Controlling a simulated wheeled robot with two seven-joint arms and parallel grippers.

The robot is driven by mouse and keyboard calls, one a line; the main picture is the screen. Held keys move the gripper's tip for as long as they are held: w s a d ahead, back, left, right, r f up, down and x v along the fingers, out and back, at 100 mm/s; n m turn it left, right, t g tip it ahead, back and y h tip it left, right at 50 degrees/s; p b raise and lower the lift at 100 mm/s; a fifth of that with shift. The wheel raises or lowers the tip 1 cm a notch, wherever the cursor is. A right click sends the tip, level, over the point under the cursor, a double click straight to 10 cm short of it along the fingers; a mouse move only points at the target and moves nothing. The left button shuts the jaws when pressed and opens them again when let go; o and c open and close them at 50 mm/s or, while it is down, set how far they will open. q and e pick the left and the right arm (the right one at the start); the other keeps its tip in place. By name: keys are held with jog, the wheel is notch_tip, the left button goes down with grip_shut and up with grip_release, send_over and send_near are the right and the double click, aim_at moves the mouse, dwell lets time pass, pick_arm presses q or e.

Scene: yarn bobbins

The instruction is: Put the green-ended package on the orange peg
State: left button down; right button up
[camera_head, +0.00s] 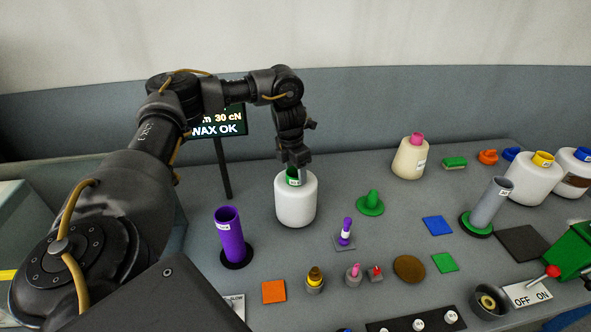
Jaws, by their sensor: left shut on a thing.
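The green-ended package (296,205) is a white yarn bobbin with a green tube end at its top, upright left of the middle. My left gripper (297,168) comes down from above and is shut on its green end. I cannot tell whether the package's base touches the table. No upright orange peg is clear to me; a small orange piece (488,157) sits at the back right, and a flat orange square (273,291) lies at the front left. My right gripper is not in view.
A purple tube (230,235) stands front left and a grey tube (490,203) on the right. A cream bobbin (410,160) and white bobbins (533,180) stand behind. A screen (218,122) is behind my left arm.

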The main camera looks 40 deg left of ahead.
pick_arm(q)
jog(key=shift+f, duration=0.2)
dwell(0.5)
jog(key=shift+c, duration=2.4)
grip_release()
jog(key=shift+o, duration=0.2)
jog(key=shift+f, duration=0.1)
jog(key=shift+r, duration=0.55)
notch_tip(320, 180, up, 10)
jog(key=s+p, duration=0.1)
jog(key=shift+s+a, duration=0.15)
jog(key=shift+f, duration=0.15)
